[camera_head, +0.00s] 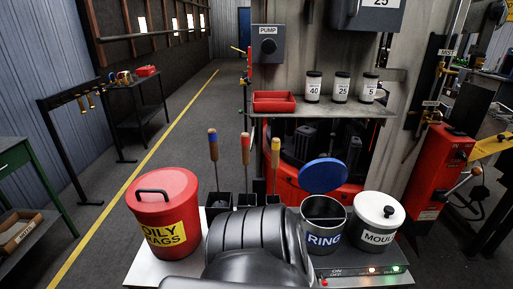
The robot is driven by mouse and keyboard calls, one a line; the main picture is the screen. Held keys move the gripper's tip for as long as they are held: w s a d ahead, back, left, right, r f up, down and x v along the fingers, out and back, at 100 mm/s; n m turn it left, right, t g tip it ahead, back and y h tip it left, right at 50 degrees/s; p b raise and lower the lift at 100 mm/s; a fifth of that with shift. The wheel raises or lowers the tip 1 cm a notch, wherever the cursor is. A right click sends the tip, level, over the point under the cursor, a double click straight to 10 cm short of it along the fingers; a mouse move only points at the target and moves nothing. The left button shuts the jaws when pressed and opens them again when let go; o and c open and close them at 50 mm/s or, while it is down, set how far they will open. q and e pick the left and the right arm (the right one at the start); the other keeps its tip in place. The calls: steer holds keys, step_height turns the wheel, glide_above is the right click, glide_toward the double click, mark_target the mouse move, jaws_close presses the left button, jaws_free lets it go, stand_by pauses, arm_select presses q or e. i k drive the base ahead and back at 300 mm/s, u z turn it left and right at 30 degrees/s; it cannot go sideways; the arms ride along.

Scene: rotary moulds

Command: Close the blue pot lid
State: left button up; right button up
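The blue pot lid (323,176) stands raised and tilted above the back of the pot marked RING (324,240). The pot's mouth is open and its grey inside shows, with what looks like a divider in it. A dark arm link of mine fills the bottom middle and covers the left edge of this pot. Neither of my grippers can be made out. No gripper is seen touching the lid.
A red OILY RAGS bin (164,215) with its lid on stands at left. A white-lidded MOULD pot (376,217) stands close to the right. Upright handled tools in black holders are behind my arm. A switch panel (365,273) lies in front.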

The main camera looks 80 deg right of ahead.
mark_target(324, 174)
steer(key=i, duration=2.95)
steer(key=u, duration=3.05)
steer(key=k, duration=2.6)
steer(key=u, duration=2.6)
